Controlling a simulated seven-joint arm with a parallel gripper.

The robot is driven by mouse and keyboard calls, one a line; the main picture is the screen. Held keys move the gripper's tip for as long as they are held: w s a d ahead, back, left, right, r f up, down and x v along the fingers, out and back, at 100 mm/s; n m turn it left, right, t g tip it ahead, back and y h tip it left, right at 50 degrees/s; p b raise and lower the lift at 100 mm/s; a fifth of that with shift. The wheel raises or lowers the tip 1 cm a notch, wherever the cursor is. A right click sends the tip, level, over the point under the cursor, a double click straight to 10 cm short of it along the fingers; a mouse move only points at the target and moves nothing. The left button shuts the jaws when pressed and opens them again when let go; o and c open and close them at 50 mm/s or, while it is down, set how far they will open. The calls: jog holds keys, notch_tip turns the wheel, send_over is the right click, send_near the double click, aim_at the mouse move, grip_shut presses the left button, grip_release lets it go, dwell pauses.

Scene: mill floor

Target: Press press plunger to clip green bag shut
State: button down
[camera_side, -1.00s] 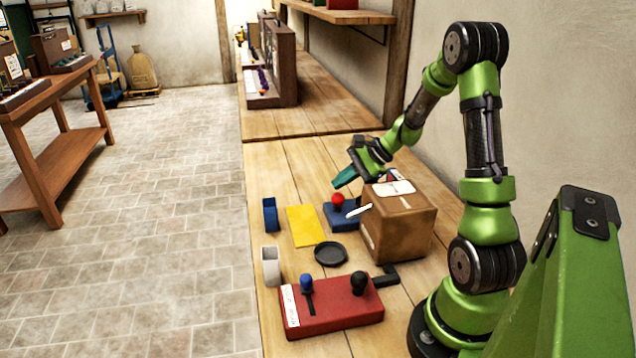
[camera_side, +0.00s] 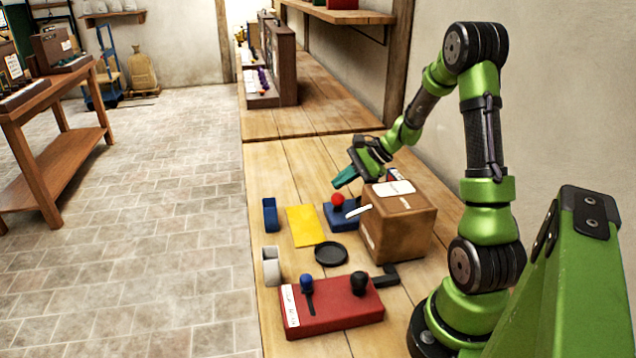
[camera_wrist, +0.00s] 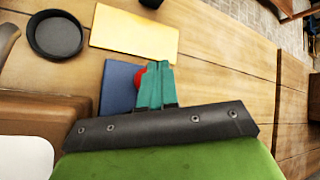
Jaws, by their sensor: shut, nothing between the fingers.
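My gripper (camera_side: 345,178) has teal fingers, closed together and empty. It hangs above and behind a blue block (camera_side: 338,217) with a red ball knob (camera_side: 338,199) on top, which may be the press plunger. In the wrist view my fingers (camera_wrist: 157,78) partly cover the red knob (camera_wrist: 140,77) and the blue block (camera_wrist: 117,88). The fingertips look apart from the knob in the side view. A white strip lies across between the blue block and a brown box. I see no bag that is clearly green.
The brown box (camera_side: 405,230) stands right beside the blue block. A yellow flat piece (camera_side: 305,226), a black round dish (camera_side: 331,253), a blue holder (camera_side: 270,215) and a white cup (camera_side: 270,266) lie nearby. A red box (camera_side: 335,311) with blue and black knobs is in front.

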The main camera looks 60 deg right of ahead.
aim_at(338, 195)
jog(key=shift+f, duration=0.1)
jog(key=shift+f, duration=0.4)
jog(key=shift+s+a+f, duration=0.1)
jog(key=shift+s+f, duration=0.05)
jog(key=shift+f, duration=1.15)
dwell(1.3)
dwell(0.3)
jog(key=shift+s+a+r, duration=0.1)
jog(key=shift+a+r, duration=0.05)
jog(key=shift+r, duration=0.3)
jog(key=shift+s+a+r, duration=0.1)
jog(key=shift+r, duration=0.35)
jog(key=shift+a+r, duration=0.15)
jog(key=shift+r, duration=2.75)
jog(key=shift+d, duration=0.2)
